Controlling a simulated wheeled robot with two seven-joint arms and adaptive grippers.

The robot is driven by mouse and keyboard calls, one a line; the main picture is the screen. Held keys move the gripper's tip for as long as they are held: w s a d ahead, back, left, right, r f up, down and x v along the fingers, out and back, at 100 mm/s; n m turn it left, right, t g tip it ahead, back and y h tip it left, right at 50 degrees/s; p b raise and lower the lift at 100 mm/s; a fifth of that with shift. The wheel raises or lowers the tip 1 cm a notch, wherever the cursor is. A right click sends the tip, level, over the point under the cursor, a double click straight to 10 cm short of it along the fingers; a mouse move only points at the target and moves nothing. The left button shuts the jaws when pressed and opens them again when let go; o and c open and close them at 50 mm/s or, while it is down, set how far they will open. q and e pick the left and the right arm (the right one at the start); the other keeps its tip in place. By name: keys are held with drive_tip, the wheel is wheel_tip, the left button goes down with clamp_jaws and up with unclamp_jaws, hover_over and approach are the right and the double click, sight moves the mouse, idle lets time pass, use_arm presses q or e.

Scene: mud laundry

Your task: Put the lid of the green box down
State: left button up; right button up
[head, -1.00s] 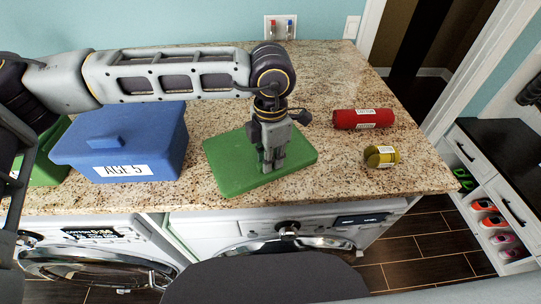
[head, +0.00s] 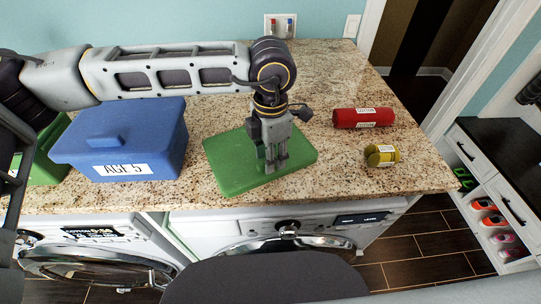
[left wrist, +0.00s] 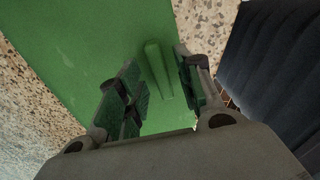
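The green lid (head: 225,170) lies flat on the granite counter, to the right of the blue box, near the front edge. Its raised bar handle (left wrist: 158,72) shows in the left wrist view. My left gripper (head: 272,168) points down over the middle of the lid. In the left wrist view the gripper (left wrist: 160,95) is open, with its fingers apart on either side of the handle and gaps beside it. The green box (head: 48,168) stands at the far left, partly hidden by the blue box and my arm. My right gripper is not in view.
A blue lidded box (head: 135,145) labelled AGE 5 stands left of the lid. A red can (head: 345,118) and a yellow can (head: 371,155) lie to the right. Free counter (head: 330,75) stretches behind. Washing machines (head: 215,225) are below the front edge.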

use_arm(q)
wheel_tip(320, 180, up, 11)
drive_tip(key=b, duration=0.1)
drive_tip(key=shift+r+b, duration=0.15)
drive_tip(key=shift+b, duration=0.2)
idle(0.6)
drive_tip(key=shift+s, duration=0.15)
